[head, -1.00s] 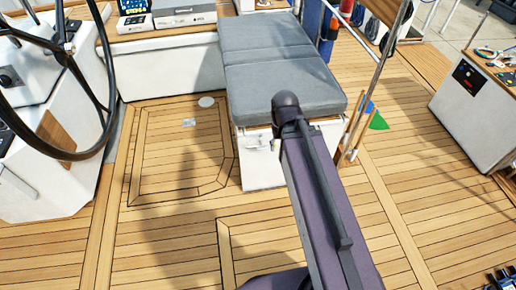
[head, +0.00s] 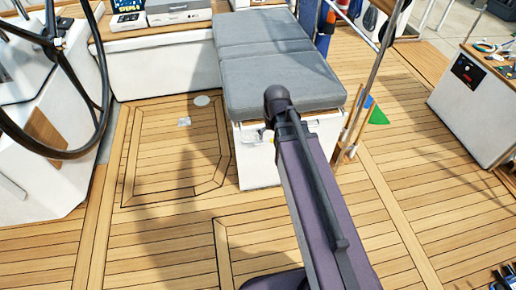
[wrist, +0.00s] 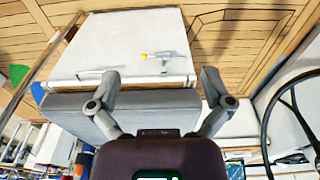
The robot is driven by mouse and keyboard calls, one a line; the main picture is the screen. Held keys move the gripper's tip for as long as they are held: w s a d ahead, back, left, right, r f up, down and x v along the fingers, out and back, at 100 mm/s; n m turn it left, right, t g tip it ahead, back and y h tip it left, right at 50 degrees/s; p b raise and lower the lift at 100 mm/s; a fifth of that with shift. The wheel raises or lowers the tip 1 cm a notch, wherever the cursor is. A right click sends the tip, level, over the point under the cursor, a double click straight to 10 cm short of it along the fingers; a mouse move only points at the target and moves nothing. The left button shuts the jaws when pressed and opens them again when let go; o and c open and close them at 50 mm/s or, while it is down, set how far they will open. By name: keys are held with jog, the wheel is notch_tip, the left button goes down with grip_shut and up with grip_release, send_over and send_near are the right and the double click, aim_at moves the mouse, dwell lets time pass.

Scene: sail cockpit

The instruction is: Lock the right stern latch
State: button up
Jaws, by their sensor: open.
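A white locker (head: 256,165) under a grey cushion (head: 275,85) stands ahead of me; its front shows upside down in the wrist view (wrist: 125,40). A small latch with a yellow tip (wrist: 157,55) is on that front. A thin pale handle-like piece (wrist: 98,72) sits beside it, left in the wrist view. Which one is the right stern latch I cannot tell. My gripper (wrist: 159,78) is open and empty, its fingers spread either side of the yellow-tipped latch's line, apparently short of it. In the head view my arm hides the gripper and part of the locker front.
A steering wheel (head: 80,75) on a white pedestal stands at the left. A metal post (head: 375,80) and small green flag (head: 378,117) are right of the locker. A white cabinet (head: 470,115) stands at the far right. Bare teak deck (head: 170,235) lies in front.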

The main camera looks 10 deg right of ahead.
aim_at(259, 143)
jog(key=w+f+t+b, duration=0.3)
jog(key=w+f+b, duration=1.4)
jog(key=shift+w+f, duration=0.15)
jog(key=shift+w, duration=0.05)
jog(key=shift+f, duration=0.1)
jog(key=b+x, duration=1.2)
jog(key=x, duration=0.1)
jog(key=shift+w+f+b, duration=0.25)
jog(key=shift+w+b, duration=0.05)
jog(key=shift+b, duration=0.1)
